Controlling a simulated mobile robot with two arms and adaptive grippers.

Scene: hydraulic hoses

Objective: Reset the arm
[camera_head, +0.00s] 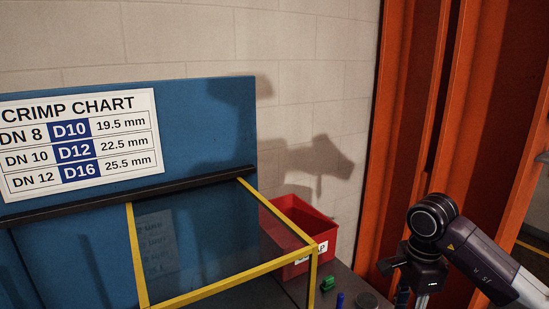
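My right arm comes in from the right edge, and its dark round wrist joint shows large near the lower right. My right gripper (412,297) hangs below that joint and points down. Its fingertips are cut off by the bottom edge, so I cannot tell whether it is open or shut or whether it holds anything. My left arm and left gripper are not in view.
A yellow-framed clear guard (226,285) stands before a blue panel (205,125) with a crimp chart (80,145). A red scrap bin (325,232) is behind it. A green piece (328,284), blue piece (340,300) and grey disc (367,300) lie near my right gripper. Orange uprights (400,130) stand behind.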

